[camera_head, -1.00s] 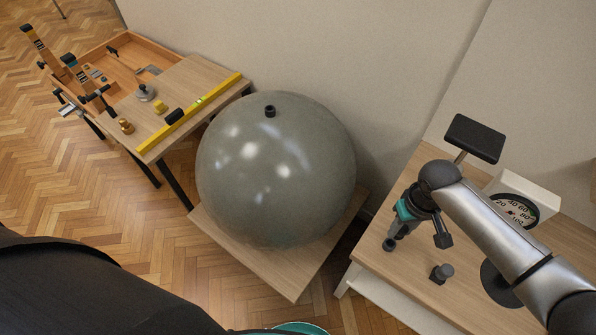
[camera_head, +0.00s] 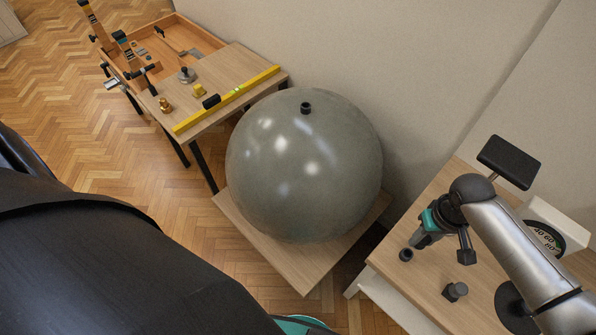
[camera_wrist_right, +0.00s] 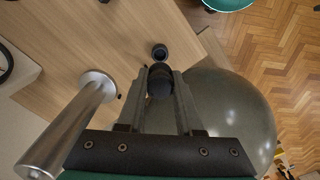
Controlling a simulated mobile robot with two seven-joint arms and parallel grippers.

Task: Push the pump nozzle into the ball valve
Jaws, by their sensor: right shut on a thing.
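The large grey ball (camera_head: 300,185) rests on a low wooden board, with its black valve (camera_head: 306,107) on top. My right gripper (camera_head: 422,238) is over the right-hand table, to the right of the ball and apart from it. In the right wrist view its fingers (camera_wrist_right: 160,85) are shut on a dark, round-ended piece (camera_wrist_right: 160,78), which looks like the pump nozzle. Its far end and any hose are hidden. The pump appears to stand on the right-hand table, its black handle (camera_head: 510,162) on a thin rod. My left gripper is not in view.
A black ring (camera_head: 406,254) and a dark block (camera_head: 455,291) lie on the right-hand table (camera_head: 425,290). A white gauge box (camera_head: 555,222) stands behind my right arm. The left workbench (camera_head: 222,72) holds a yellow level (camera_head: 250,88). A wall runs behind the ball.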

